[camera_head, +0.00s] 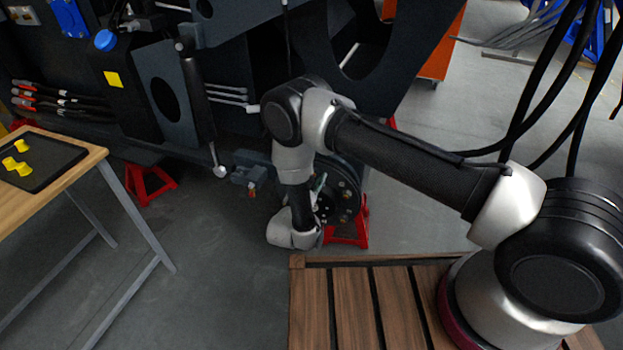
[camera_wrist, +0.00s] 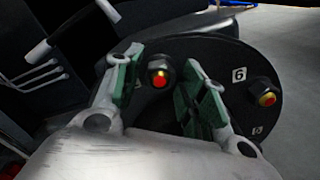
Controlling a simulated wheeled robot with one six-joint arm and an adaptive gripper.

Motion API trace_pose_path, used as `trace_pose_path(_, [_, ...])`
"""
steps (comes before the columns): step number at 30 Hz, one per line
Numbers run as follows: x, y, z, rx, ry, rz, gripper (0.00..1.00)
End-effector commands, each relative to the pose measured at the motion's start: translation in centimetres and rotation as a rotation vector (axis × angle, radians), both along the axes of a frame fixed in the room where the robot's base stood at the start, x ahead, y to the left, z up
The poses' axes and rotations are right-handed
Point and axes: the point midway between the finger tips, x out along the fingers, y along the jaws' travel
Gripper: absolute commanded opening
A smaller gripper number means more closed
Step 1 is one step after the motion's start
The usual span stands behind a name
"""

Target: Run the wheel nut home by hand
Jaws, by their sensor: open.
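The wheel hub (camera_head: 345,196) is a dark round disc on the chassis, partly hidden behind my arm in the head view. In the wrist view the hub face (camera_wrist: 205,55) fills the upper middle and carries a label "6". A dark wheel nut (camera_wrist: 161,72) with a red and yellow stud end sits on it between my fingertips. A second nut (camera_wrist: 263,92) with a similar stud end sits to the right. My gripper (camera_wrist: 160,85) is open, with green pads on either side of the first nut. I cannot tell whether either pad touches it.
Red stands (camera_head: 152,184) support the dark chassis (camera_head: 140,80). A wooden table (camera_head: 85,166) at the left bears a dark tray with yellow parts. A slatted wooden platform (camera_head: 350,300) lies under my base. The grey floor between table and platform is clear.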

Motion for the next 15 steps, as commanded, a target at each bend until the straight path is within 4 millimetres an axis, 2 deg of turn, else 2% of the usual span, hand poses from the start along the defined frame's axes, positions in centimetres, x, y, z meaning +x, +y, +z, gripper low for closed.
trace_pose_path(3, [-0.02, 0.02, 0.00, 0.000, 0.000, 0.000, 0.40])
trace_pose_path(9, [-0.03, 0.04, 0.00, 0.001, 0.000, 0.000, 0.03])
trace_pose_path(10, [-0.03, 0.04, 0.00, 0.001, 0.000, 0.000, 0.00])
trace_pose_path(15, [-0.02, 0.04, 0.01, 0.060, -0.023, 0.000, 0.00])
